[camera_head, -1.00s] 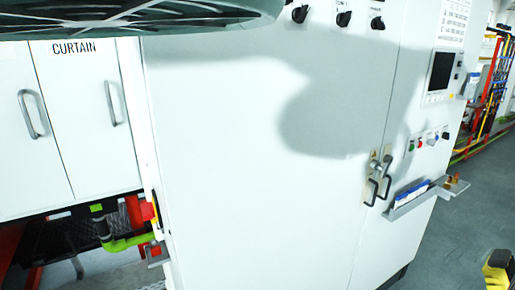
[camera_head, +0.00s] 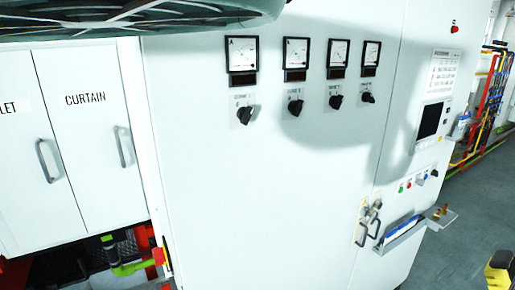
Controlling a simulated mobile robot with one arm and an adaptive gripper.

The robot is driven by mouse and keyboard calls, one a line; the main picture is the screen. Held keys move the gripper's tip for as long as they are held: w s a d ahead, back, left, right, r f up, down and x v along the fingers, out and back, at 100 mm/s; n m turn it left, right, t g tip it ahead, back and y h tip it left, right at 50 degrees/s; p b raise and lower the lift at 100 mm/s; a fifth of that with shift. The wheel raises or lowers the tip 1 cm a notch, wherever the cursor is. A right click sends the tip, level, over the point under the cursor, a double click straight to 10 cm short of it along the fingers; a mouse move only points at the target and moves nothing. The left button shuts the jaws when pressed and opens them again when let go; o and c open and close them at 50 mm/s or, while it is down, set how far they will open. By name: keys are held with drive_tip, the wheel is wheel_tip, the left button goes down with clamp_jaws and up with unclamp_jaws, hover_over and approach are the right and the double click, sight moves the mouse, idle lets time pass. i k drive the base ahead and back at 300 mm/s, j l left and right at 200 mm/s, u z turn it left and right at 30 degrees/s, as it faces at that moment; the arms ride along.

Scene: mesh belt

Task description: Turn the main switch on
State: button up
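A large white control cabinet (camera_head: 270,190) fills the middle of the view. Several black rotary knobs sit in a row on its front, including the leftmost knob (camera_head: 244,115) and the rightmost knob (camera_head: 368,97). A small panel of coloured buttons and a black selector knob (camera_head: 434,173) is on the right part. A red and yellow fitting (camera_head: 158,256) shows at the cabinet's lower left edge, partly cut off from clear view. Labels near the knobs are too small to read, so I cannot tell which is the main switch. My gripper is not in view.
Gauges (camera_head: 242,54) sit above the knobs. Door handles (camera_head: 366,225) and a protruding tray (camera_head: 405,235) stick out at the lower right. White doors marked CURTAIN (camera_head: 95,140) stand left.

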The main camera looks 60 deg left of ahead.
sight(159, 253)
drive_tip(key=j+u, duration=0.1)
drive_tip(key=u, duration=0.4)
drive_tip(key=j+u, duration=0.1)
drive_tip(key=u, duration=0.35)
drive_tip(key=j+u, duration=0.1)
drive_tip(key=u, duration=0.4)
drive_tip(key=j+u, duration=0.1)
drive_tip(key=u, duration=0.35)
drive_tip(key=j+u, duration=0.15)
drive_tip(key=u, duration=0.85)
drive_tip(key=j+u, duration=0.1)
drive_tip(key=u, duration=0.35)
drive_tip(key=i+j, duration=0.15)
drive_tip(key=i, duration=0.2)
drive_tip(key=i+j+u, duration=0.1)
drive_tip(key=i, duration=0.3)
drive_tip(key=i+z, duration=0.15)
drive_tip(key=i+j, duration=0.05)
drive_tip(key=i, duration=0.05)
